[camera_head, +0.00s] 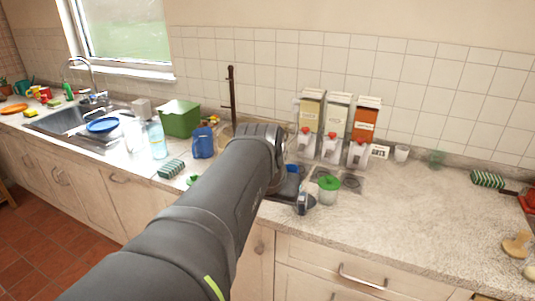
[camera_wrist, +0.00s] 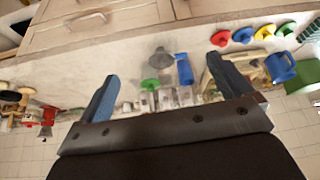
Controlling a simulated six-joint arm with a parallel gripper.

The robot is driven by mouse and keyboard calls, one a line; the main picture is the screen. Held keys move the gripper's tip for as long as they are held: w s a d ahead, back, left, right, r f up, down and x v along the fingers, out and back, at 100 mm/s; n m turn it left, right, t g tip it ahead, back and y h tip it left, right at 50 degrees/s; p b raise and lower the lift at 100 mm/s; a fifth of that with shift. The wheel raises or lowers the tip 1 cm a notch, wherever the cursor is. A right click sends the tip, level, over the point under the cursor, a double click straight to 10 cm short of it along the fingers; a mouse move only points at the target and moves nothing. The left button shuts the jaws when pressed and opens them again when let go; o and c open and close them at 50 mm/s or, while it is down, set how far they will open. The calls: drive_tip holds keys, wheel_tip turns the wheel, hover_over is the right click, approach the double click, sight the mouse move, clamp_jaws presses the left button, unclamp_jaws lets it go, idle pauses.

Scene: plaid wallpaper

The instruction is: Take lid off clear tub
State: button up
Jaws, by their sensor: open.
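The clear tub (camera_head: 328,196) stands on the counter right of my gripper in the head view, with a round green lid (camera_head: 328,183) on top. In the wrist view the green lid (camera_wrist: 150,85) shows between and beyond my fingers, with the tub (camera_wrist: 152,101) partly visible below it. My gripper (camera_wrist: 161,68) is open, its two blue-grey fingers wide apart with nothing held. In the head view only part of my gripper (camera_head: 303,203) shows past my arm, a little left of the tub. Their exact distance is hard to tell.
Three dispensers (camera_head: 333,148) stand behind the tub. A blue object (camera_wrist: 184,70) lies close to the tub. The counter (camera_head: 420,215) right of the tub is largely clear.

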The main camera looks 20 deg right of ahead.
drive_tip(key=w+d+r+m+g, duration=0.1)
drive_tip(key=w+d+r+m, duration=0.15)
drive_tip(key=w+d, duration=0.75)
drive_tip(key=m, duration=0.1)
approach(330, 176)
drive_tip(key=f, duration=0.1)
drive_tip(key=d+f, duration=0.1)
drive_tip(key=w+f, duration=0.1)
drive_tip(key=shift+w+d+f+g, duration=0.15)
drive_tip(key=shift+f+g, duration=0.1)
drive_tip(key=shift+g, duration=0.15)
drive_tip(key=shift+h, duration=0.3)
drive_tip(key=shift+a+x, duration=0.1)
drive_tip(key=shift+x, duration=1.4)
drive_tip(key=shift+a+x, duration=0.15)
drive_tip(key=shift+x, duration=1.35)
drive_tip(key=c, duration=1.1)
